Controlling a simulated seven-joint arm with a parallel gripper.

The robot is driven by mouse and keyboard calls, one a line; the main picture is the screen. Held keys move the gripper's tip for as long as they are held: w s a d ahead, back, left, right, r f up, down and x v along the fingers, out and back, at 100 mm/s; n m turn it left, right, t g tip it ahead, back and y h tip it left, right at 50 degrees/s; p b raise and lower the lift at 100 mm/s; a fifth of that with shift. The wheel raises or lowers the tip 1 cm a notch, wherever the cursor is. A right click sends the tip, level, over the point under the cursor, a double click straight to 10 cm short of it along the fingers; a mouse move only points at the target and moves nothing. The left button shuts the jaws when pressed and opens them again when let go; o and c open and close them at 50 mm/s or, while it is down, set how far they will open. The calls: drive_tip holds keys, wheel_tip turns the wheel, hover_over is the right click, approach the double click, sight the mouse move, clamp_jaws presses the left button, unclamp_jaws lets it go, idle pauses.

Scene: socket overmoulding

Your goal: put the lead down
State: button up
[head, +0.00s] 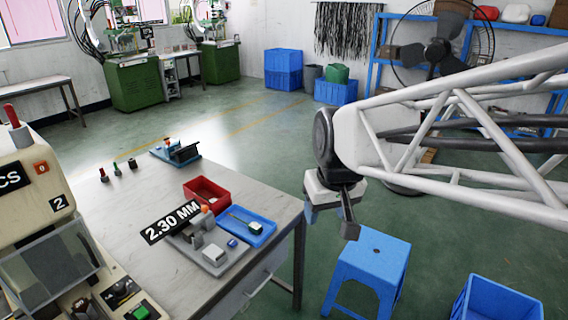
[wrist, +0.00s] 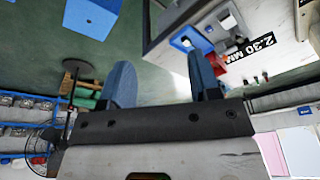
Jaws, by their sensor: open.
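My gripper (head: 330,220) hangs over the floor, to the right of the table's edge and above the blue stool. Its two blue fingers are spread wide with nothing between them, as the wrist view (wrist: 162,82) also shows. A shallow blue tray (head: 268,236) lies near the table's right edge. In it is a small white block (head: 255,227) with a thin dark strip beside it, which may be the lead; it is too small to be sure. The gripper is well apart from the tray.
A grey fixture (head: 214,257) with a "2.30 MM" sign (head: 171,222) stands left of the tray, and a red bin (head: 207,190) behind it. A cream machine (head: 35,195) stands at far left. A blue stool (head: 372,262) and blue crate (head: 497,300) stand on the floor.

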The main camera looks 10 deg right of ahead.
drive_tip(key=s+d+f+m, duration=0.1)
drive_tip(key=s+d+f, duration=0.1)
drive_tip(key=s, duration=0.9)
drive_tip(key=shift+d+f+m+h, duration=0.2)
drive_tip(key=shift+d+m+h, duration=0.1)
drive_tip(key=shift+h, duration=0.1)
idle(0.5)
